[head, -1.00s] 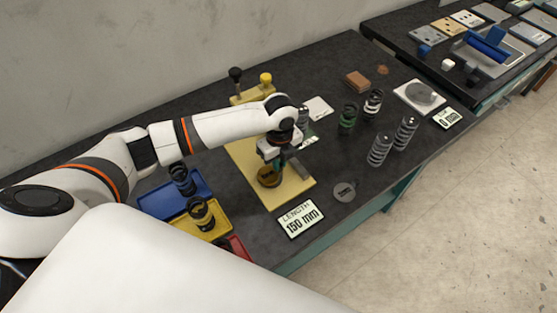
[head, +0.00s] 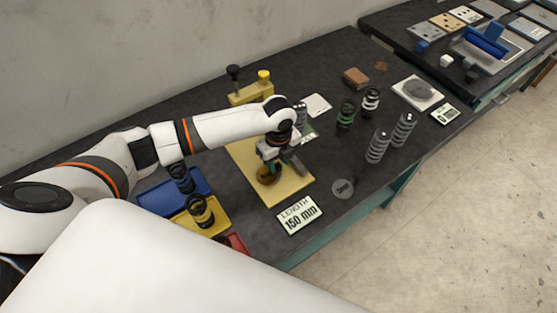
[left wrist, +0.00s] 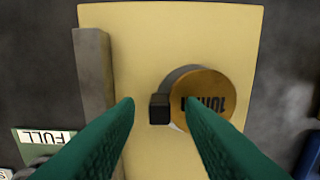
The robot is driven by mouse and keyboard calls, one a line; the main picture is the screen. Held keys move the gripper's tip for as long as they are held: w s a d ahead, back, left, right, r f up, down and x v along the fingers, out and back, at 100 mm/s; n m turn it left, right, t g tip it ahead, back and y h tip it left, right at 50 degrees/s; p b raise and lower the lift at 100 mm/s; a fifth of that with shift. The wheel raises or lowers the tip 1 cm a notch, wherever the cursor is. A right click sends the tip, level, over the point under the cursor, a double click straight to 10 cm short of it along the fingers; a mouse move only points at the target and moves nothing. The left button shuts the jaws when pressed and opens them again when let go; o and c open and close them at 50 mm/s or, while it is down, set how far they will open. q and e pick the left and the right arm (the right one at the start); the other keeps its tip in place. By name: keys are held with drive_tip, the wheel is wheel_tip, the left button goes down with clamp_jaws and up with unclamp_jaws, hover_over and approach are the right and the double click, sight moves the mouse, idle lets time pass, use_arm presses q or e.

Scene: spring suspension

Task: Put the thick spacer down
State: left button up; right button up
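The thick spacer (left wrist: 218,92), a gold disc marked 10 mm, shows in the left wrist view over the cream-yellow plate (left wrist: 150,30). In the head view the spacer (head: 267,180) is low over the plate (head: 288,194), partly covered by my left gripper (head: 268,168). My left gripper's green fingers (left wrist: 160,103) are apart, with a small black block (left wrist: 159,108) between them and touching neither. The right finger overlaps the spacer's face in this view. Contact between spacer and plate cannot be seen clearly. My right gripper is not in view.
A grey bar (left wrist: 93,80) lies along the plate's left side. A 150 mm length sign (head: 299,216) stands in front. Coloured trays (head: 172,194) with dark springs are at left; several springs (head: 377,147) stand at right. Some bare dark tabletop (head: 330,165) lies between.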

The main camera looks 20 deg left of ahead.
sight(279, 164)
use_arm(q)
wheel_tip(279, 164, up, 12)
drive_tip(key=b, duration=0.1)
drive_tip(key=shift+b, duration=0.4)
idle(0.3)
